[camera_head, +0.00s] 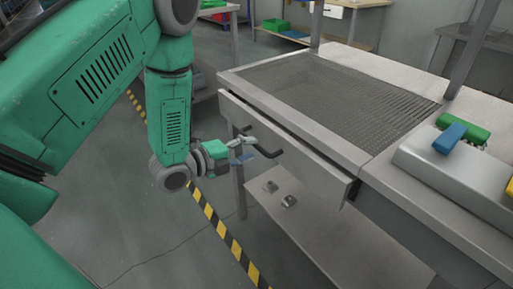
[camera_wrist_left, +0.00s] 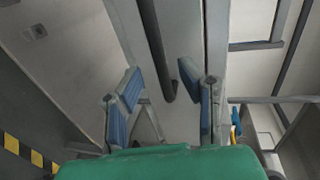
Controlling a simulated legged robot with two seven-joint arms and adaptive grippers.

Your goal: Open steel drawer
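The steel drawer (camera_head: 312,162) sits under the worktop, its long grey front facing my left arm. Its front stands slightly out from the table, with a dark gap at its right end. A dark bar handle (camera_head: 271,155) sticks out from the front. My left gripper (camera_head: 246,150) is at the handle. In the left wrist view, the blue-padded fingers of the gripper (camera_wrist_left: 164,84) are spread apart. The dark handle (camera_wrist_left: 157,50) reaches in between them, with visible space on both sides. My right gripper is not in view.
The worktop has a perforated grate (camera_head: 335,95). A lower shelf (camera_head: 300,225) holds two small metal pieces. Yellow-black tape (camera_head: 222,232) marks the open floor.

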